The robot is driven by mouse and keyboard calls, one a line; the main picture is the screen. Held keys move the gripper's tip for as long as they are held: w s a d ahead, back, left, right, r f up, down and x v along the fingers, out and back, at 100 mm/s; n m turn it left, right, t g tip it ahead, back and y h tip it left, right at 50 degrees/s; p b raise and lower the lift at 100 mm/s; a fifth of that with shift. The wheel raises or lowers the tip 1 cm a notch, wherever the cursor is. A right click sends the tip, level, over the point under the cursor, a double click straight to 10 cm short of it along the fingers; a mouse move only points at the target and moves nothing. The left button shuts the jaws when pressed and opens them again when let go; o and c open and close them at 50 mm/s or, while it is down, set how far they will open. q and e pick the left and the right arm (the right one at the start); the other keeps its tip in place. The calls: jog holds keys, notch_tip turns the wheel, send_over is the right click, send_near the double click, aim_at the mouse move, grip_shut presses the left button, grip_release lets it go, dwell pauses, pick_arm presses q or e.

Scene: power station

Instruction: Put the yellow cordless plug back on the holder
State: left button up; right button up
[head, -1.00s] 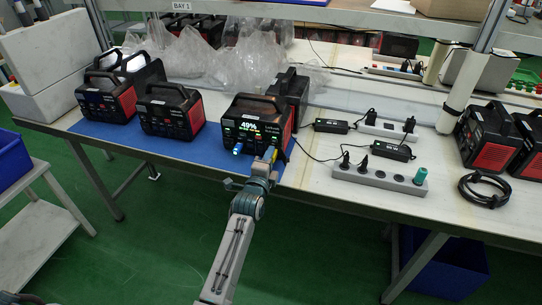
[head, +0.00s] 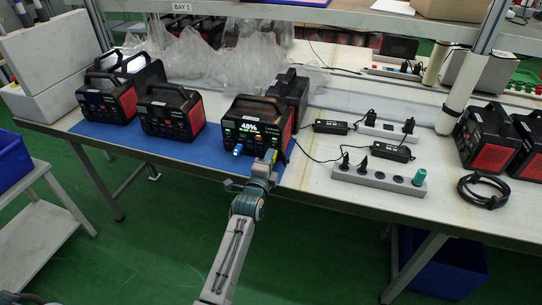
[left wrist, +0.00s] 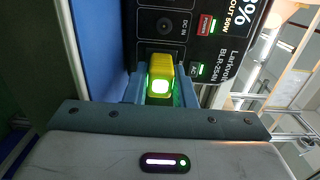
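The yellow cordless plug (left wrist: 160,78) sits at the front face of the lit power station (head: 252,116), low on its right side. A green-white light glows on the plug's rear end. My left gripper (head: 266,160) reaches up to it, with one blue finger on each side of the plug in the left wrist view, shut on it. A grey strip (head: 352,184) with round sockets, likely the holder, lies on the table to the right. A teal plug (head: 419,177) stands in its right end. My right gripper is not in view.
A blue plug (head: 238,149) sits in the same station, left of the yellow one. Black adapters (head: 391,151) with cables lie behind the grey strip. A coiled black cable (head: 484,190) lies to its right. Other power stations (head: 171,112) stand on the blue mat.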

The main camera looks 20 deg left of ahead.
pick_arm(q)
grip_shut()
jog(key=shift+s, duration=0.25)
jog(key=shift+s+r+p, duration=0.1)
jog(key=shift+s+p, duration=1.2)
jog(key=shift+s, duration=0.55)
